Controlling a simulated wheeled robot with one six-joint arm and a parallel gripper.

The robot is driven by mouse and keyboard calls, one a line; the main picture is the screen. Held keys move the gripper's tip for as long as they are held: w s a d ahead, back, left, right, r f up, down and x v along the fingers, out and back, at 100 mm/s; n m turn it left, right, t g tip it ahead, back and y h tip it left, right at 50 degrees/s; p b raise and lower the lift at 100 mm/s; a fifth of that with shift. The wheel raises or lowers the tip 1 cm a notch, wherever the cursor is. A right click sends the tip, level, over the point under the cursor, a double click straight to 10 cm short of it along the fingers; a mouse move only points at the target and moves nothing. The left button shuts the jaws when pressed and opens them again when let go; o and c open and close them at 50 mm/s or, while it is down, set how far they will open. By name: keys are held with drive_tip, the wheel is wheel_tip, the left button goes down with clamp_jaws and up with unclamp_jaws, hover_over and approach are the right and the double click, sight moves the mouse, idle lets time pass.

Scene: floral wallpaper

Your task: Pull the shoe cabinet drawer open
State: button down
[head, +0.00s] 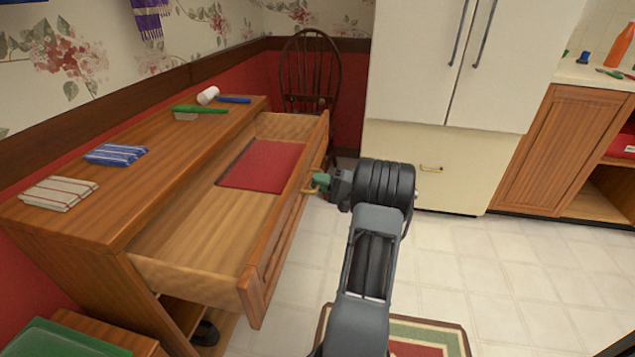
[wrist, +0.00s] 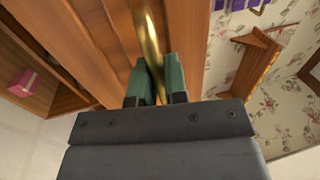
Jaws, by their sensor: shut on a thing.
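The wooden shoe cabinet (head: 150,164) stands along the left wall in the head view. Its drawer (head: 186,244) is pulled far out, and a red folder or book (head: 262,165) lies flat inside. A brass handle (head: 309,188) sits on the drawer front; it also shows in the wrist view (wrist: 149,40). My gripper (head: 320,181) is at the drawer front with its green fingertips closed around the handle. In the wrist view the fingertips (wrist: 155,84) are on either side of the brass bar. The far side of the handle is hidden.
A dark wooden chair (head: 309,75) stands behind the drawer. A white fridge (head: 465,60) stands at the back.

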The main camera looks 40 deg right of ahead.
drive_tip(key=c, duration=1.2)
unclamp_jaws()
drive_tip(key=shift+o, duration=0.2)
drive_tip(key=p+v, duration=0.2)
drive_tip(key=v, duration=1.2)
drive_tip(key=shift+a, duration=0.2)
